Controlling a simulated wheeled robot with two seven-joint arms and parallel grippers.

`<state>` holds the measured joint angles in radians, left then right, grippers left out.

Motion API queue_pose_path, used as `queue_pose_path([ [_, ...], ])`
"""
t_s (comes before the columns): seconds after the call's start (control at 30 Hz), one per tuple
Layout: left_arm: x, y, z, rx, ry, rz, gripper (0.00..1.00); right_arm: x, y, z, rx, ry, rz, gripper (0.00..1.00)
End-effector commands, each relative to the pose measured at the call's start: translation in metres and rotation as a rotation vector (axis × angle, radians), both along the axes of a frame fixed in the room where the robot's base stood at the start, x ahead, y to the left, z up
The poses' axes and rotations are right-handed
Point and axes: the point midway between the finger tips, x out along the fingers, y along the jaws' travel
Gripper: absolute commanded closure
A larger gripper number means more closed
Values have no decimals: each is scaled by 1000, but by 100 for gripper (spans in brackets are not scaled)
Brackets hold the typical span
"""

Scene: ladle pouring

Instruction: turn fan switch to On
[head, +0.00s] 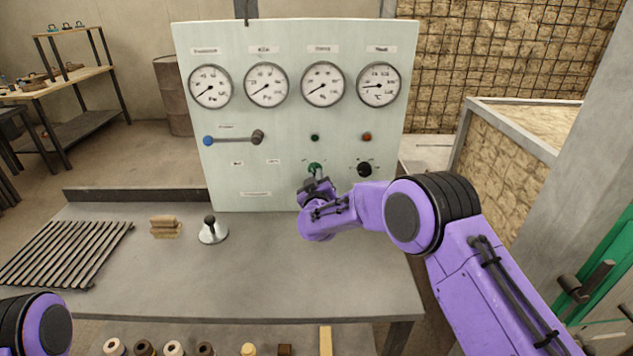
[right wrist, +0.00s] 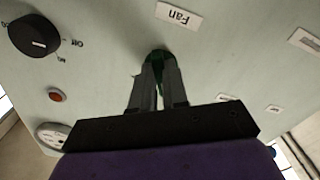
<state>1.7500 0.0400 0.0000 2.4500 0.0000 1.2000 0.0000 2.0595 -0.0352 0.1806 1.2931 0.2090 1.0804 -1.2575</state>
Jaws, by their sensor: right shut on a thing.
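The fan switch is a green knob (head: 315,167) low on the pale control panel (head: 285,188). In the right wrist view the green knob (right wrist: 157,56) shows between my fingertips, beside a label reading "Fan" (right wrist: 179,17). My right gripper (head: 316,181) is at the panel and shut on this knob. In the right wrist view its two fingers (right wrist: 158,78) hide most of the knob, so I cannot tell which way it points. My left gripper is out of view; only a part of my left arm shows at the lower left.
A black knob (head: 364,169) sits right of the green one, under a red button (head: 367,137). A lever with a blue end (head: 208,140) is at the panel's left. A black-handled lever (head: 212,231) and metal rods (head: 65,252) are on the grey bench (head: 270,280).

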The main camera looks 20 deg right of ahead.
Motion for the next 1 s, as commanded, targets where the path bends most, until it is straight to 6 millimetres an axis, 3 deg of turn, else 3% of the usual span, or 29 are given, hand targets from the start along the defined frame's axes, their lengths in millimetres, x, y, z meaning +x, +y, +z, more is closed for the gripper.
queue_pose_path([
  [1.0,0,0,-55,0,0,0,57,1,4,-3,921,-265,0,100],
])
